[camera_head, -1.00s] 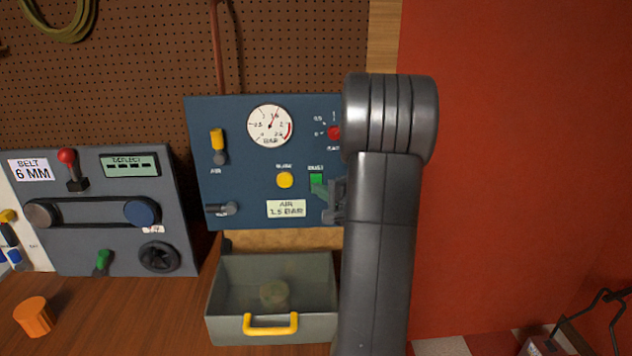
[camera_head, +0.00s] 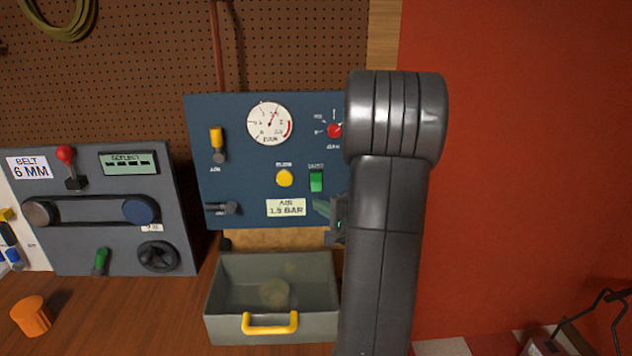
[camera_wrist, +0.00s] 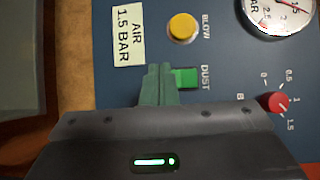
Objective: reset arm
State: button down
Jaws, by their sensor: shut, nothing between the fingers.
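My gripper (camera_head: 324,208) is shut and empty, in front of the blue air panel (camera_head: 250,185), just below the green DUST switch (camera_head: 316,180). My arm hides the panel's right edge. In the wrist view the green fingertips (camera_wrist: 158,78) are together, beside the green DUST switch (camera_wrist: 186,78), and cover part of the panel there. I cannot tell if they touch it. The yellow BLOW button (camera_wrist: 182,28) and the red knob (camera_wrist: 278,102) also show in the wrist view.
Below the panel stands an open grey drawer (camera_head: 225,328) with a yellow handle and a round object inside. To the left are a grey belt panel (camera_head: 120,215) and an orange cup-like object (camera_head: 31,316) on the wooden bench. A red wall (camera_head: 520,150) fills the right.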

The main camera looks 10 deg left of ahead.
dwell(0.4)
jog(key=w+b, duration=0.1)
jog(key=b, duration=0.1)
jog(key=shift+w+a+b, duration=0.15)
jog(key=shift+b, duration=0.25)
jog(key=shift+b, duration=0.4)
jog(key=shift+s+d+f, duration=0.2)
jog(key=shift+s+f, duration=0.1)
jog(key=shift+s, duration=0.5)
jog(key=shift+s+d+f, duration=0.25)
jog(key=shift+s, duration=0.5)
jog(key=shift+s+d+f, duration=0.2)
jog(key=shift+s+f, duration=0.1)
jog(key=shift+s, duration=0.5)
jog(key=shift+w, duration=0.1)
